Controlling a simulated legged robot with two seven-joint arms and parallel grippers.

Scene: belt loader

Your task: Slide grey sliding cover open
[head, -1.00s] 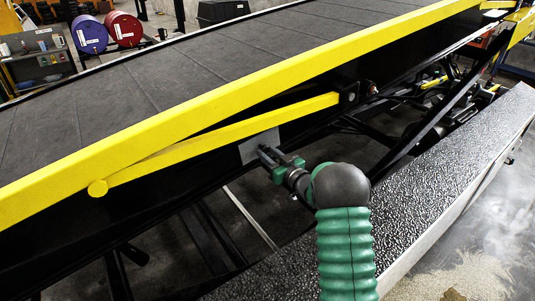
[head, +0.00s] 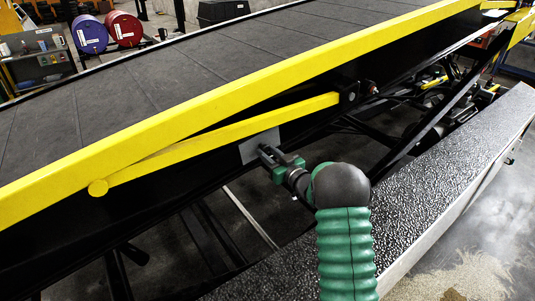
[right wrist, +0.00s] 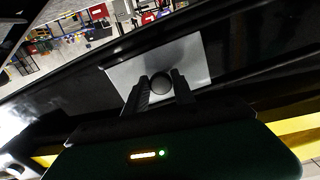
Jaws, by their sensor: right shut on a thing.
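The grey sliding cover (head: 258,146) is a small flat plate on the black side beam of the belt loader, just below the yellow bar. In the right wrist view the cover (right wrist: 190,58) carries a round dark knob (right wrist: 161,83). My right gripper (head: 266,153) reaches the cover from the front right. In the right wrist view its two fingers (right wrist: 161,90) stand on either side of the knob and are shut on it. What lies behind the cover is hidden. My left gripper does not show.
A yellow rail (head: 250,75) and a yellow bar (head: 220,133) run just above the cover. The black belt (head: 190,75) lies beyond the rail. A textured black step (head: 440,185) is at the lower right.

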